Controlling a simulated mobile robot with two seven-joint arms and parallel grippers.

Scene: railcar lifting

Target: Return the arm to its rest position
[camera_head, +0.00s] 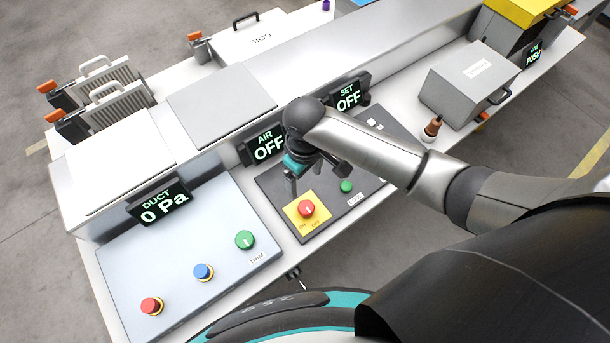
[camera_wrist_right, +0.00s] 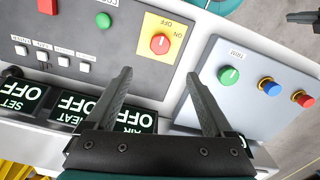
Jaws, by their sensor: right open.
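My right arm (camera_head: 365,148) reaches in from the lower right across the bench. My right gripper (camera_head: 312,172) is open and empty above the dark control panel (camera_head: 268,187), close to the AIR display (camera_head: 264,146). In the right wrist view its two fingers (camera_wrist_right: 158,76) stand well apart, with the dark panel (camera_wrist_right: 100,62) and the light panel (camera_wrist_right: 262,125) beyond them. The red knob on a yellow plate (camera_wrist_right: 160,44) lies beyond the fingertips, apart from them.
The SET display (camera_head: 348,95) and a raised metal housing (camera_head: 330,50) stand behind the gripper. The DUCT display (camera_head: 160,203) and green knob (camera_head: 244,240) are at left.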

